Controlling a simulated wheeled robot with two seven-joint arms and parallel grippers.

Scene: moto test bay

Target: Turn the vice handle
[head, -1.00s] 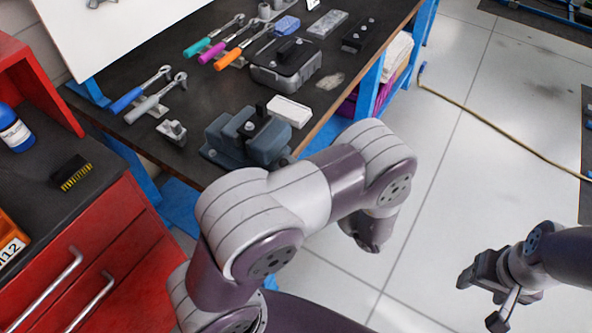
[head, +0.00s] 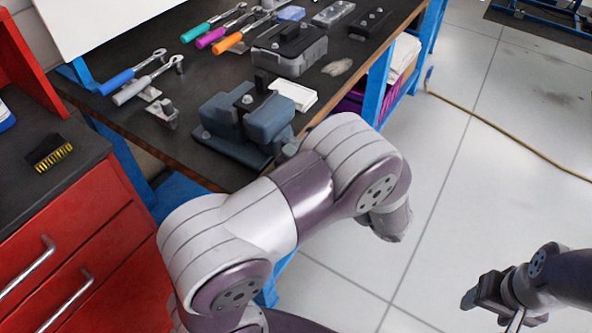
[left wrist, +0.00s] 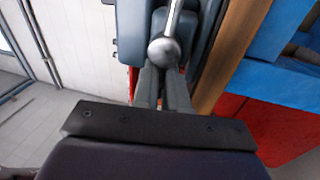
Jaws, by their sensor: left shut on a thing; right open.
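The blue-grey vice (head: 268,122) stands on the front edge of the dark workbench. Its handle, a metal rod with a ball end (left wrist: 164,52), shows in the left wrist view, with the vice body (left wrist: 131,35) beside it. My left gripper (left wrist: 163,82) is shut on the handle near the ball; the exact contact is partly hidden by the ball. In the head view my left arm hides this gripper and the handle. My right gripper (head: 491,303) is open and empty, over the floor at the lower right, far from the vice.
The workbench (head: 205,85) also holds wrenches with coloured grips (head: 198,32), a grey box (head: 290,52) and a white block (head: 293,95). A red drawer cabinet (head: 75,235) stands at the left.

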